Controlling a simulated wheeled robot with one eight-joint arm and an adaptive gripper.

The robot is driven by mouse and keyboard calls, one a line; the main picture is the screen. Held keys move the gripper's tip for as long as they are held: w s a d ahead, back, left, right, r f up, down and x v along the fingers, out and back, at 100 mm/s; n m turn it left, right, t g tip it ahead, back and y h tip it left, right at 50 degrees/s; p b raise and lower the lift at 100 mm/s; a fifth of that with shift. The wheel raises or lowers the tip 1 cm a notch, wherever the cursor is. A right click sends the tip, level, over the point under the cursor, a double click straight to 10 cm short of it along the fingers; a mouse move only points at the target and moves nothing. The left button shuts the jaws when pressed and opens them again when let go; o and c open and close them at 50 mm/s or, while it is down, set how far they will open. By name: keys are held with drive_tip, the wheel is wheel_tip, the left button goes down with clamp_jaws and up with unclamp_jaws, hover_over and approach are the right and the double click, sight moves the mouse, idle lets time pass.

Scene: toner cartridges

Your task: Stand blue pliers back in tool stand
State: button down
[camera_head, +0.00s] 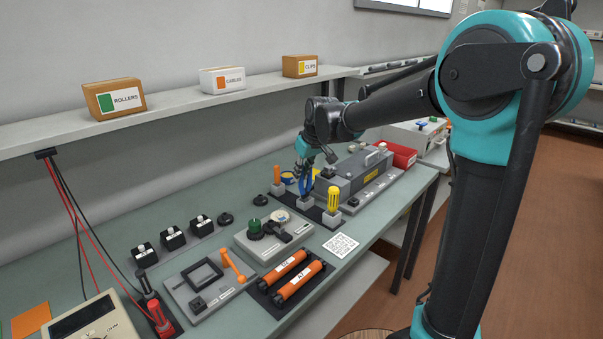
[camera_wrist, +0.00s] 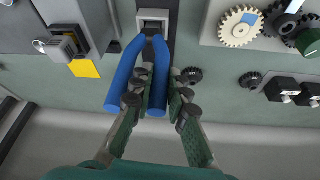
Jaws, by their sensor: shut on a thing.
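The blue pliers (camera_head: 306,186) are upright in my gripper (camera_head: 308,168), over the middle of the black tool stand (camera_head: 318,216). In the wrist view, the two blue handles of the pliers (camera_wrist: 127,72) point toward me, and my gripper (camera_wrist: 161,78) is shut with its fingers on either side of the right-hand handle. The nose end meets a pale square socket (camera_wrist: 153,15) of the stand. How deep it sits is hidden. An orange-handled tool (camera_head: 277,175) and a yellow-handled tool (camera_head: 333,199) stand in the sockets on either side.
A grey toolbox-like unit (camera_head: 352,173) and a red bin (camera_head: 396,155) stand right of the stand. The shelf (camera_head: 190,110) with boxes runs above behind the bench.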

drive_tip(key=shift+f, duration=0.25)
drive_tip(key=c, duration=1.4)
unclamp_jaws()
drive_tip(key=v, duration=1.2)
